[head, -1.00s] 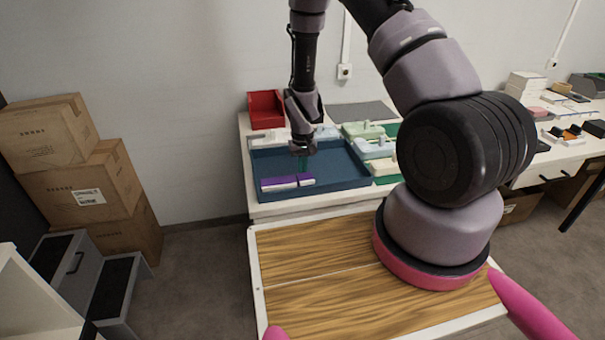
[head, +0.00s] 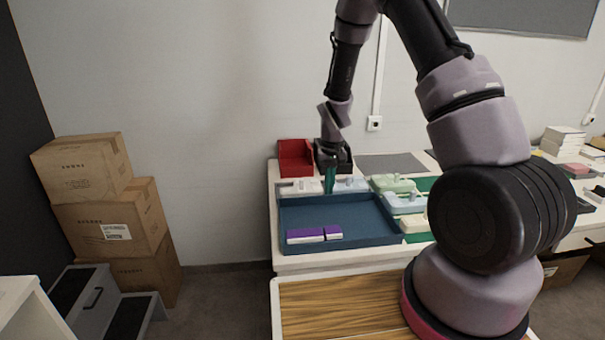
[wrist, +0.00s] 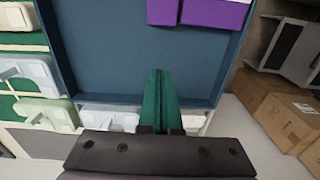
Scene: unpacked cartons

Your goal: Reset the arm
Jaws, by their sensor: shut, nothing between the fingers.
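My gripper (head: 329,181) hangs at the end of my arm, pointing down over the back edge of the blue tray on the white table. Its green fingers (wrist: 160,103) are shut together with nothing between them, as the wrist view shows. The blue tray (head: 362,211) holds two purple-and-white blocks (head: 305,236) near its front left; they also show at the top of the wrist view (wrist: 214,12). The fingers are apart from these blocks.
Pale green (head: 392,184) and light blue pieces (head: 404,203) lie right of the tray. Stacked cartons (head: 108,218) and a grey step unit (head: 92,300) stand at the left. Open floor lies between cartons and table.

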